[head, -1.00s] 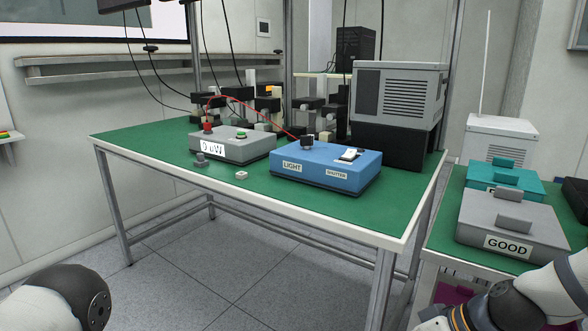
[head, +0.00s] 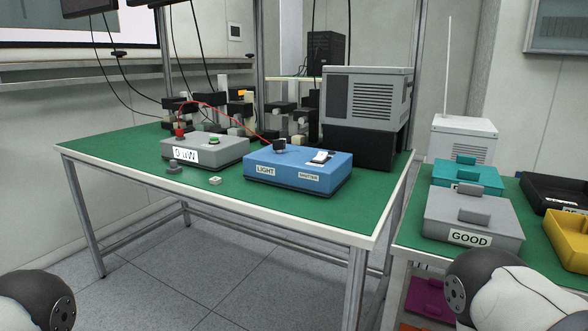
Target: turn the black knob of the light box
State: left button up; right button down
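The light box (head: 300,181) is a blue box labelled LIGHT and SHUTTER on the green table. Its black knob (head: 279,146) stands on the top at the left, above the LIGHT label. A white switch (head: 321,157) sits on the top at the right. No gripper shows in the head view. Only rounded grey and white arm parts of mine show at the bottom left and bottom right corners, well apart from the box.
A grey meter box (head: 212,151) reading 0 µW, with a red cable, stands left of the light box. A large grey unit (head: 366,95) stands behind. The green table (head: 125,155) has free room at its left. A side table holds a grey GOOD box (head: 473,219) and a yellow tray (head: 568,237).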

aim_at(278, 145)
jog(key=i+j+z, duration=0.35)
jog(key=j+z, duration=0.15)
jog(key=j, duration=0.25)
jog(key=i+j+z, duration=0.25)
jog(key=j, duration=0.15)
jog(key=j+z, duration=0.25)
jog(key=j, duration=0.2)
jog(key=j+z, duration=0.25)
jog(key=j, duration=0.2)
